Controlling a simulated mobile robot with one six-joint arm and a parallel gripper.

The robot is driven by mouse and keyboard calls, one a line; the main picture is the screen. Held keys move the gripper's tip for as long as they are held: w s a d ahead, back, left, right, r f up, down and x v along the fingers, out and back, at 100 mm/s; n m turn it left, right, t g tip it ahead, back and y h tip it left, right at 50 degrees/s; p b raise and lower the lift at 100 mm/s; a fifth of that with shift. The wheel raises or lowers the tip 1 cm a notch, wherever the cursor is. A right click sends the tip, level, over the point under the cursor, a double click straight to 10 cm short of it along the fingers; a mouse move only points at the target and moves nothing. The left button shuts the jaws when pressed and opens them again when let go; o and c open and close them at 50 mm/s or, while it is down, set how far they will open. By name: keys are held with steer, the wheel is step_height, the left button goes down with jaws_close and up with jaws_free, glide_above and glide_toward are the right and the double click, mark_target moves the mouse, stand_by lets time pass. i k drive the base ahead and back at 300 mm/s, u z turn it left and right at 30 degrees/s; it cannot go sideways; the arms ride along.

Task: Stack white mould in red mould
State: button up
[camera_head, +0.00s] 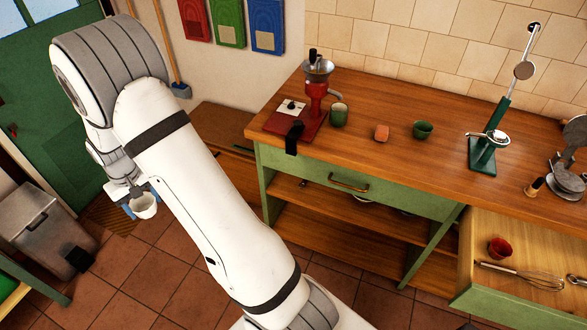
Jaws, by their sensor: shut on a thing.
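My gripper (142,197) is at the left, low in front of the counter and over the tiled floor. It is shut on the white mould (145,208), a small cup that looks upright with its opening up. The red mould (499,248) stands in the open drawer at the lower right, upright and apparently empty. My gripper and the white mould are far to the left of it. My arm crosses the picture between them.
A whisk (520,274) lies beside the red mould. A bin (40,225) stands left.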

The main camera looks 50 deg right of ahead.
mark_target(499, 251)
steer(key=k, duration=1.45)
